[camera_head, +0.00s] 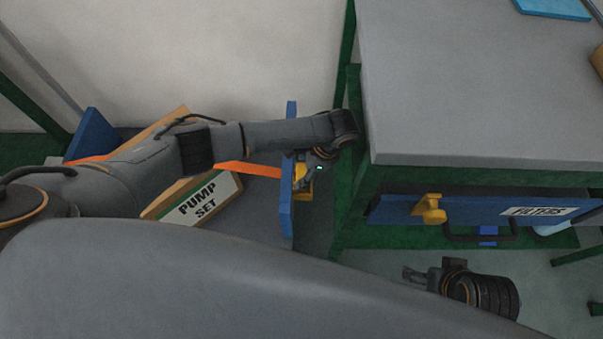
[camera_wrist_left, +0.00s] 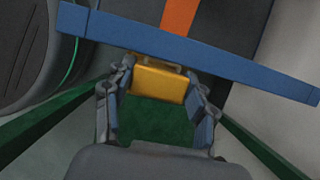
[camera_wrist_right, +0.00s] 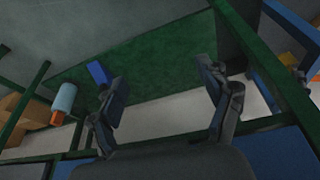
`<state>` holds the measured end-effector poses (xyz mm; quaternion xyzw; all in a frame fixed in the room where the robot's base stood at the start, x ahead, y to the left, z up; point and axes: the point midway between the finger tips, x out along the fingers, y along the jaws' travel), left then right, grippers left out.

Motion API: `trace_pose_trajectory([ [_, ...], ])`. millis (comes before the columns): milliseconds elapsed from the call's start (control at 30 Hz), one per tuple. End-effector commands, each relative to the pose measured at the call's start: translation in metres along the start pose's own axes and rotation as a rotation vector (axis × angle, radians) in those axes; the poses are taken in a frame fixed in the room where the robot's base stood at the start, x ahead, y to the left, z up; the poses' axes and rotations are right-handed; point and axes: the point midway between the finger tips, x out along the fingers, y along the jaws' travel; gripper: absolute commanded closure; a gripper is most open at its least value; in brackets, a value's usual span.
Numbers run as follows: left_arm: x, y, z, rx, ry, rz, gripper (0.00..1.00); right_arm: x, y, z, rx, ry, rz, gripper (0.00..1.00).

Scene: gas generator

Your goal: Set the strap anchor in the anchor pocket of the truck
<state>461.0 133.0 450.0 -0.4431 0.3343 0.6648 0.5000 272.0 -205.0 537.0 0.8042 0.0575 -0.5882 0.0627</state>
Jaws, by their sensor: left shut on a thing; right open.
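The yellow strap anchor (camera_wrist_left: 158,84) is between the two fingers of my left gripper (camera_head: 309,172), which is shut on it. In the left wrist view it lies right against the lower edge of a blue rail of the truck (camera_wrist_left: 225,62). In the head view this rail (camera_head: 287,215) stands upright beside the gripper, and the anchor shows in yellow (camera_head: 300,176). I cannot tell whether the anchor is seated in a pocket. An orange strap (camera_head: 250,169) runs to the rail from the left. My right gripper (camera_wrist_right: 163,92) is open and empty, low down at the right.
A wooden crate marked PUMP SET (camera_head: 168,197) lies left of the rail under my left arm. A grey-topped green bench (camera_head: 470,90) stands close to the right of my left gripper. Its blue FILTERS drawer front (camera_head: 475,211) carries a yellow latch (camera_head: 430,210).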

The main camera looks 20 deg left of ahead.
Motion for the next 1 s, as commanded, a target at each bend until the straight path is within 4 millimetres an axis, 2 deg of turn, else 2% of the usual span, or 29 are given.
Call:
trace_pose_trajectory([
  [133,0.0068,-0.0004,-0.0032,0.0,0.001,-0.001,0.8,-0.0084,0.0004,0.0008,0.0,0.004,0.001,0.22],
  [467,0.009,-0.0001,-0.0042,0.0,0.001,0.0,0.8,-0.0079,0.0004,0.0009,0.001,0.004,0.001,0.22],
  [500,0.0084,-0.0002,-0.0039,0.0,0.001,-0.001,0.36,-0.0082,0.0004,0.0009,0.0,0.004,0.001,0.22],
  [567,0.0083,-0.0002,-0.0038,0.0,0.001,-0.001,0.24,-0.0081,0.0004,0.0009,0.0,0.004,0.001,0.22],
  [600,0.0083,-0.0003,-0.0038,0.0,0.001,-0.001,0.21,-0.0081,0.0004,0.0009,0.001,0.004,0.001,0.22],
  [867,0.0082,-0.0004,-0.0037,0.0,0.001,-0.001,0.21,-0.0081,0.0003,0.001,0.0,0.003,0.001,0.22],
  [1000,0.0016,-0.0006,-0.0028,0.0,0.002,-0.002,0.21,-0.0108,0.0003,-0.0003,0.0,0.006,0.001,0.22],
])
